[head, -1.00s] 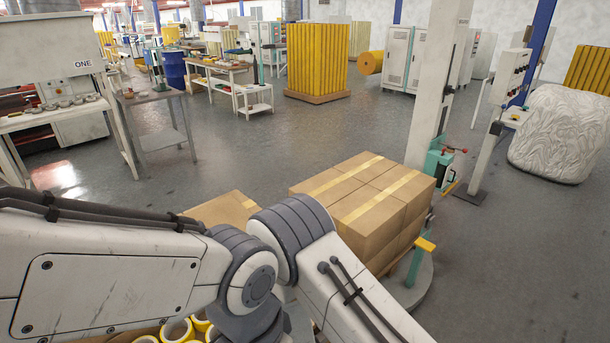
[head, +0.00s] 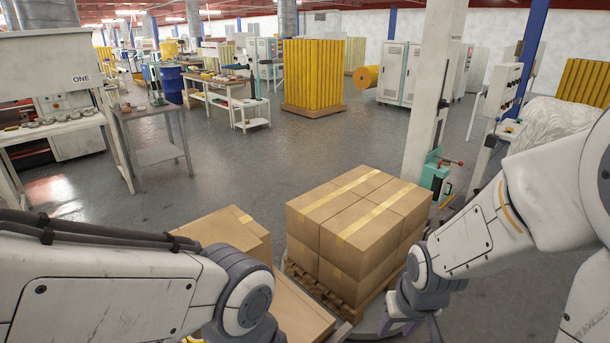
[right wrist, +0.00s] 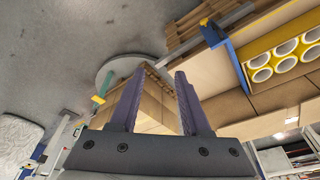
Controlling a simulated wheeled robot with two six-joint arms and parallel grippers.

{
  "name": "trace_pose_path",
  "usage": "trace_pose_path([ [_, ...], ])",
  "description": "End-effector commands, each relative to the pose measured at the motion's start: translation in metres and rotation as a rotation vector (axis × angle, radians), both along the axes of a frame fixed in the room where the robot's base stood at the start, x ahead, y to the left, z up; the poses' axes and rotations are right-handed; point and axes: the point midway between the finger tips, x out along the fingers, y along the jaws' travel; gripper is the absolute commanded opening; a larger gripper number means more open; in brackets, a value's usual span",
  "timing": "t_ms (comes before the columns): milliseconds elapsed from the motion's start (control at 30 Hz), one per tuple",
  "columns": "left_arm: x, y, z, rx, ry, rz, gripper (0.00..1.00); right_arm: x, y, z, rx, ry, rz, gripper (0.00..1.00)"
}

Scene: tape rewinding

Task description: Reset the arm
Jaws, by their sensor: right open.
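My right gripper (head: 410,330) hangs low at the right, in front of the stacked boxes, with its fingers partly cut off by the lower edge. In the right wrist view its two purple fingers (right wrist: 160,75) are apart with nothing between them. My right arm comes in from the right edge. My left arm (head: 120,280) lies across the lower left, bent at a grey joint. Its gripper is out of view.
Stacked cardboard boxes (head: 350,225) stand on a wooden pallet near my right gripper. Another cardboard box (head: 228,235) is behind my left arm. Yellow tape rolls (right wrist: 285,63) show in the right wrist view. The grey floor (head: 240,170) beyond is clear.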

Motion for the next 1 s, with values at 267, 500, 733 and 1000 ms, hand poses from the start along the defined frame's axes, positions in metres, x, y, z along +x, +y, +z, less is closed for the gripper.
trace_pose_path([
  [267, 0.000, 0.000, 0.000, 0.000, 0.000, 0.000, 0.38, -0.020, 0.015, 0.017, -0.006, 0.026, 0.077, 0.47],
  [500, 0.000, 0.000, 0.000, 0.000, 0.000, 0.000, 0.38, -0.046, 0.057, 0.031, 0.001, 0.067, 0.227, 0.47],
  [733, 0.000, 0.000, 0.000, 0.000, 0.000, 0.000, 0.38, -0.092, 0.101, 0.050, 0.006, 0.126, 0.433, 0.47],
  [1000, 0.000, 0.000, 0.000, 0.000, 0.000, 0.000, 0.38, -0.144, 0.125, 0.066, -0.001, 0.192, 0.628, 0.47],
])
